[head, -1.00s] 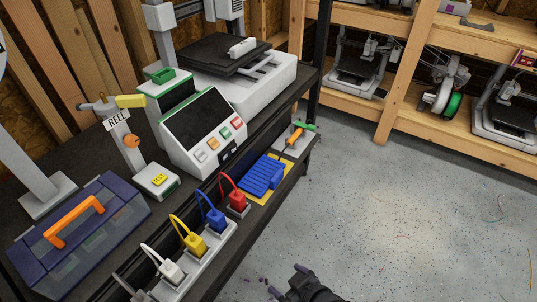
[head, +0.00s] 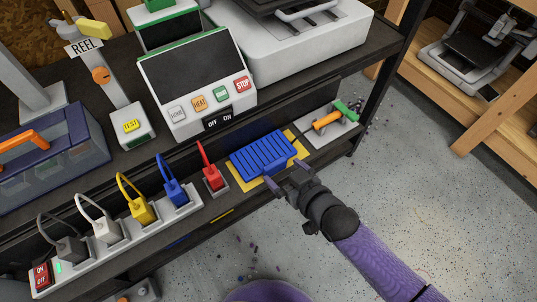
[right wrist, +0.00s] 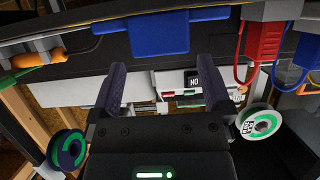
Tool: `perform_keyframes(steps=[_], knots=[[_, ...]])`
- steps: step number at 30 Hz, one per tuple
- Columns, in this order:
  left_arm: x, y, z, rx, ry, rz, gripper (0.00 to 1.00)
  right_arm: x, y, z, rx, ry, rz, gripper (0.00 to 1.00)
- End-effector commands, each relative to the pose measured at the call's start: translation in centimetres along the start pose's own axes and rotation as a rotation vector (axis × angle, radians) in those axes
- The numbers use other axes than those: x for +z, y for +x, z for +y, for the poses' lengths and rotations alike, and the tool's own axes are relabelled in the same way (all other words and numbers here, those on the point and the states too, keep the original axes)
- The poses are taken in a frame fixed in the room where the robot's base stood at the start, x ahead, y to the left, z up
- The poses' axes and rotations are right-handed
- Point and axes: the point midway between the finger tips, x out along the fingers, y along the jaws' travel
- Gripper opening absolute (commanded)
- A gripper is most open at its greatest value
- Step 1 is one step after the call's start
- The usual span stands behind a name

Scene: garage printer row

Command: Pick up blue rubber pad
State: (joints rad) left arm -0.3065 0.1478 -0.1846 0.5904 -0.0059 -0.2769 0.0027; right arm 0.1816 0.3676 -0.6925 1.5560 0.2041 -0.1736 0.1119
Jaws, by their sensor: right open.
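The blue rubber pad (head: 263,155) is a ribbed slab lying on a yellow mat (head: 238,183) on the bench's front ledge. My right gripper (head: 285,182) is open and empty, close to the pad's front edge. In the right wrist view its two fingers (right wrist: 160,88) stand apart, with the pad ahead of them and nothing between them. The left gripper is not in view.
An orange-and-green tool (head: 330,120) lies right of the pad. A control box (head: 200,95) stands behind.

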Motion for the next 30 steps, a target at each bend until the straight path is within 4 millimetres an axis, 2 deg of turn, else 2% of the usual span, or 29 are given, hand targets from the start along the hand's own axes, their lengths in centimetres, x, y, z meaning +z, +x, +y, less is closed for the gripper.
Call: perform_keyframes(steps=[3, 7, 15, 26, 30], knots=[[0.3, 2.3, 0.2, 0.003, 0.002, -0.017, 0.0, 0.6, 2.7, -0.1, -0.002, 0.003, 0.0, 1.0], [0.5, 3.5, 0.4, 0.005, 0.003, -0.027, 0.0, 0.4, 4.9, -0.1, -0.001, 0.002, -0.002, 1.0], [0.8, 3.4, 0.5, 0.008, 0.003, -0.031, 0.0, -0.2, 5.2, -0.1, 0.0, 0.0, -0.001, 1.0], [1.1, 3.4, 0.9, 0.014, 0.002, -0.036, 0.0, -0.2, 5.2, -0.1, 0.0, -0.001, -0.001, 0.24], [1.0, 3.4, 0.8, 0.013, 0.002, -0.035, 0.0, -0.2, 5.2, -0.1, 0.0, -0.001, 0.0, 0.23]])
